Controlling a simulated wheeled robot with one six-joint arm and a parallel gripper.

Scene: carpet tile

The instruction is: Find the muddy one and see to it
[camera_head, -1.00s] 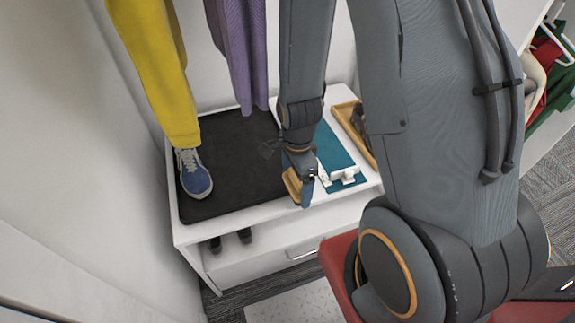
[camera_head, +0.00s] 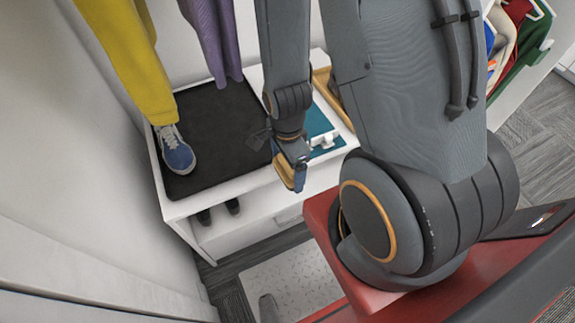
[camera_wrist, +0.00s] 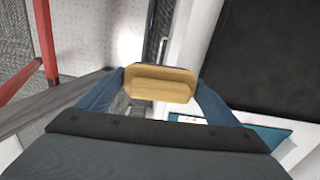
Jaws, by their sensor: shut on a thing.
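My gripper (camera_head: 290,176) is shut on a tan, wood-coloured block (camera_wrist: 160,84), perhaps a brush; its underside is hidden. In the wrist view the block sits between my blue fingers. In the head view my gripper hangs by the front edge of a white bench (camera_head: 235,185). A blue shoe (camera_head: 177,154) with a pale sole stands on a black mat (camera_head: 215,130) on the bench's left, apart from my gripper. I cannot make out mud on it. Dark shoes (camera_head: 218,212) show partly in the opening below; their state is unclear.
A teal mat (camera_head: 318,122) with a white object (camera_head: 325,140) lies right of my gripper, and a wooden tray (camera_head: 322,82) is partly hidden behind my arm. Yellow trousers (camera_head: 125,60) and a purple garment (camera_head: 212,35) hang above the bench. A pale patterned mat (camera_head: 300,275) lies on the floor.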

